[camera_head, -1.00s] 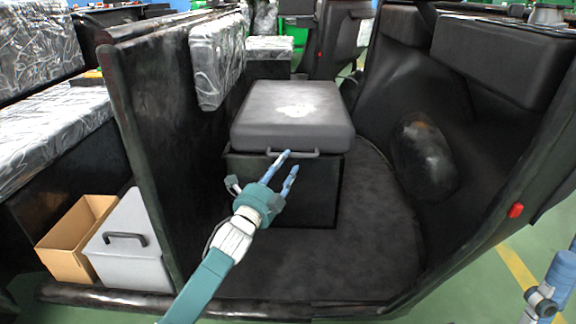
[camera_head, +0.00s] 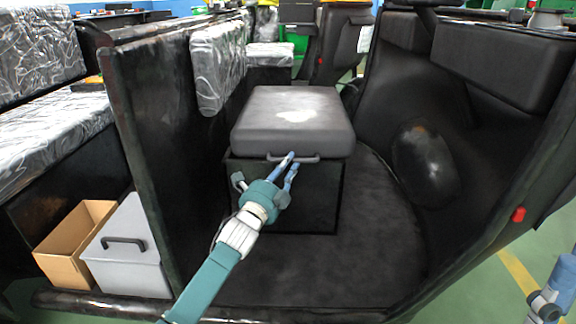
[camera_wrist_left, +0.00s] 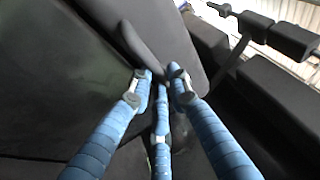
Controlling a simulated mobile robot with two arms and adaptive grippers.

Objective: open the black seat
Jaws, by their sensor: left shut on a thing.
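The black seat (camera_head: 292,118) is a dark padded cushion with a pale worn patch, lying flat on a black box base (camera_head: 300,200) inside the rickshaw cabin. A grey bar handle (camera_head: 312,158) runs along its front lower edge. My left gripper (camera_head: 291,163) reaches in from the lower left, with its blue fingers at the handle. The fingers (camera_wrist_left: 158,85) are closed around the handle (camera_wrist_left: 142,50) in the left wrist view, where the seat's edge shows beyond them. The exact finger contact is partly hidden.
The dark cabin side panel (camera_head: 165,150) stands left of my left arm. A cardboard box (camera_head: 72,240) and a grey lidded box (camera_head: 125,255) sit outside it at lower left. The cabin floor (camera_head: 370,240) right of the base is clear.

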